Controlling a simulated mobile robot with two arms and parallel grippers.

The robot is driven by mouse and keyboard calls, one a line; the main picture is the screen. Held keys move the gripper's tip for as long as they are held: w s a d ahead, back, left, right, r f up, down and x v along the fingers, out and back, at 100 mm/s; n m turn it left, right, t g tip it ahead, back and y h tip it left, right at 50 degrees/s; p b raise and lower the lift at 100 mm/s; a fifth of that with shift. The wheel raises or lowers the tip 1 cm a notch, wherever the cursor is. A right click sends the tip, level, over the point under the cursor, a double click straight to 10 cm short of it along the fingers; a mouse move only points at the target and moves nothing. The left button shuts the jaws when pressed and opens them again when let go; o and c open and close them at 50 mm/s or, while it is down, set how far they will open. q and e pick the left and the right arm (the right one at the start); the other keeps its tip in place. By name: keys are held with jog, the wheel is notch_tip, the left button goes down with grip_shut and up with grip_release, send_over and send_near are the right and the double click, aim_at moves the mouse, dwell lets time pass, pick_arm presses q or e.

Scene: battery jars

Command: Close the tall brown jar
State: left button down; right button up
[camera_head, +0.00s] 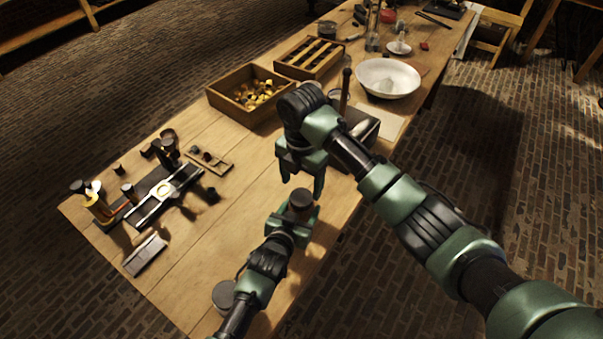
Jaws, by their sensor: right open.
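A dark brown cylindrical jar (301,200) stands upright near the front edge of the table, at the middle of the view. My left gripper (298,217) is around it from the near side and looks shut on it; the jar's lower part is hidden by the fingers. My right gripper (303,184) is above the jar, open, with its fingers pointing down and nothing visible between them. I cannot tell from here whether a lid sits on the jar.
A grey round container (223,294) stands by the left forearm. A wooden box of yellowish pieces (232,106), a slotted crate (282,66) and a white bowl (388,66) stand farther back. A dark device (150,205) and small jars are at the left. The middle tabletop is clear.

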aim_at(301, 197)
jog(key=shift+f, duration=2.25)
jog(key=c, duration=1.5)
jog(key=shift+o, duration=0.2)
jog(key=m, duration=0.5)
jog(key=shift+m, duration=0.3)
jog(key=m, duration=0.7)
jog(key=shift+a+m, duration=0.1)
jog(key=shift+m, duration=0.2)
jog(key=m, duration=1.2)
jog(key=shift+m, duration=0.4)
